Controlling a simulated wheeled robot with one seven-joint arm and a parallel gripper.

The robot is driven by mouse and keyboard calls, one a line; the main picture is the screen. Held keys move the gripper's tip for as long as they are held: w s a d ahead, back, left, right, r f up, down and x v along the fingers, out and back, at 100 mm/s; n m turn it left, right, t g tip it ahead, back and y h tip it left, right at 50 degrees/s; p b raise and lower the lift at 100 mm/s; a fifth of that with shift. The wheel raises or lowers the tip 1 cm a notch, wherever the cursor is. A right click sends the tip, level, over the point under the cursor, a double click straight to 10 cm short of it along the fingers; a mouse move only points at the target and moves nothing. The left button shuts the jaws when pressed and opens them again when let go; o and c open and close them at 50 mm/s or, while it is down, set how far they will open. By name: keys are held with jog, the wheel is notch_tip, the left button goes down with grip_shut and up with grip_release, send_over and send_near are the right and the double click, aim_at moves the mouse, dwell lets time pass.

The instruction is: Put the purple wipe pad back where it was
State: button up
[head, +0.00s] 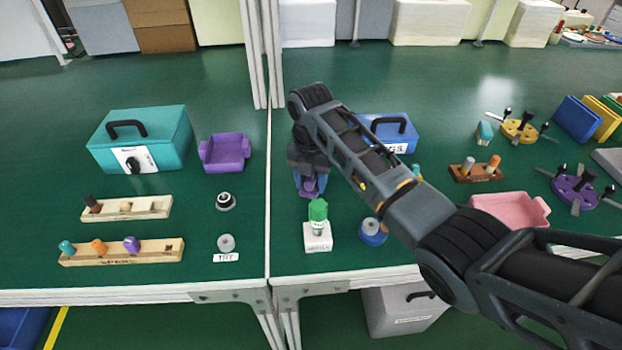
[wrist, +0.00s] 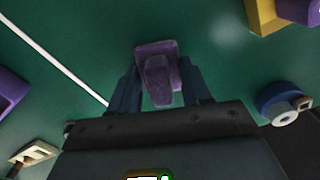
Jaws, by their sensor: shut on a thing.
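The purple wipe pad (wrist: 157,75) has a flat base and a raised grip and sits between the two blue fingers in the wrist view. My gripper (wrist: 158,88) is shut on it. In the head view, my gripper (head: 311,184) points down over the right-hand bench, just right of the seam, with the purple pad (head: 309,187) partly hidden between its fingers. I cannot tell whether the pad touches the bench or hangs just above it.
A green-capped bottle (head: 318,212) on a white block stands just in front of my gripper. A blue round item (head: 373,232) is to its right. A purple tray (head: 225,150), teal box (head: 165,135) and wooden racks (head: 120,252) are left of the seam. A pink tray (head: 510,209) lies right.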

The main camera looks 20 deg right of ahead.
jog(key=o, duration=1)
notch_tip(320, 180, up, 12)
jog(key=shift+r, duration=0.15)
jog(key=shift+s, duration=0.1)
